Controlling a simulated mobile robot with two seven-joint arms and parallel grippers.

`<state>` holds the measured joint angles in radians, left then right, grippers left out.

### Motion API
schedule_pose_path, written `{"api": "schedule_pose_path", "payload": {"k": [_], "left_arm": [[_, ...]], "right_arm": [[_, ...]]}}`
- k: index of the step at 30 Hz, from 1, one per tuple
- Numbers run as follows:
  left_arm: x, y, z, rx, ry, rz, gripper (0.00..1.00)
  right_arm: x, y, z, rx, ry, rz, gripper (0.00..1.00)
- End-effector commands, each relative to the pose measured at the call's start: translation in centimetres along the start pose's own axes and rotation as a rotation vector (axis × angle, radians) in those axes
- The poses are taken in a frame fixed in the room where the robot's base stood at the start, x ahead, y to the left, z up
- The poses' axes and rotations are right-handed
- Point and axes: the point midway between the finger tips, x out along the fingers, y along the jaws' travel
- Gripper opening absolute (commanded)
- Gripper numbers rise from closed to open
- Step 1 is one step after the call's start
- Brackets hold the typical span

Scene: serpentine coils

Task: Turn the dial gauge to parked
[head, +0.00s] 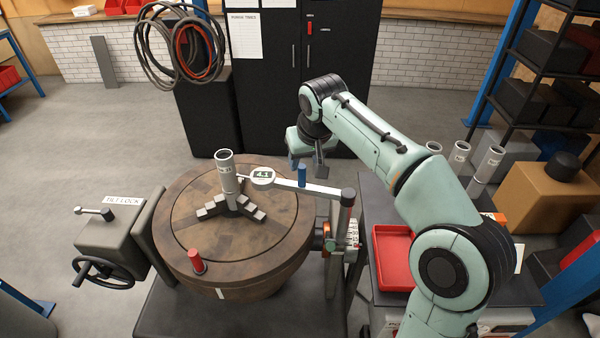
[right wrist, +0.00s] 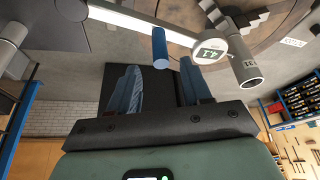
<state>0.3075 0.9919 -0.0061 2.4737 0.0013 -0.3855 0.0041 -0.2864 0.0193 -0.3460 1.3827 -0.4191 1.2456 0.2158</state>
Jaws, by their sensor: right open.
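The dial gauge (head: 262,176) is a round white gauge with a small display, on the end of a pale horizontal arm (head: 318,188) above the round turntable. A blue peg (head: 302,175) stands up from that arm. The gauge sits beside a grey upright cylinder (head: 226,172). In the right wrist view the gauge (right wrist: 208,50) and the blue peg (right wrist: 159,47) are beyond the fingers. My right gripper (head: 307,165) is open and empty, behind and near the blue peg; its fingers (right wrist: 158,90) are apart. Whether it touches the peg I cannot tell. My left gripper is not in view.
The wooden turntable (head: 180,215) carries a red peg (head: 195,260) and a stepped chuck. A handwheel box labelled tilt lock (head: 120,235) stands left. A red tray (head: 392,250) and several grey cylinders are at the right. Dark cabinets (head: 345,60) stand behind, with open floor on the left.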

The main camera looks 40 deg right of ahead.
Motion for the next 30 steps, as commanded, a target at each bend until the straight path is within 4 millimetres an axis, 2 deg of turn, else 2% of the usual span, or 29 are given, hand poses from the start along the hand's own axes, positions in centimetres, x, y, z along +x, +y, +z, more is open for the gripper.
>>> {"api": "schedule_pose_path", "payload": {"k": [1,6,12,24,25,29,30], "left_arm": [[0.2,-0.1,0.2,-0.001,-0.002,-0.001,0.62],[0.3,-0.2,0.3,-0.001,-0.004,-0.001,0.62],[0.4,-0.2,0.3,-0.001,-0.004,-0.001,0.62],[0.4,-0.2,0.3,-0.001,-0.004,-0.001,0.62],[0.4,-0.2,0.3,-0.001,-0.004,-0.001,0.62],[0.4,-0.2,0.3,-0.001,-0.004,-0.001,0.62],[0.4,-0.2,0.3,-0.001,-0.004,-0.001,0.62]], "right_arm": [[1.3,0.0,0.1,-0.001,-0.006,0.003,0.48],[4.7,0.0,0.1,-0.001,-0.005,0.002,0.48],[7.1,0.0,0.0,-0.001,-0.002,0.0,0.48],[7.8,0.0,-0.1,0.0,0.001,0.0,0.48],[7.8,0.0,-0.1,0.0,0.001,0.0,0.42],[7.8,0.0,-0.1,0.0,0.001,0.0,0.0],[7.8,0.0,-0.1,0.0,0.001,0.0,0.0]]}}
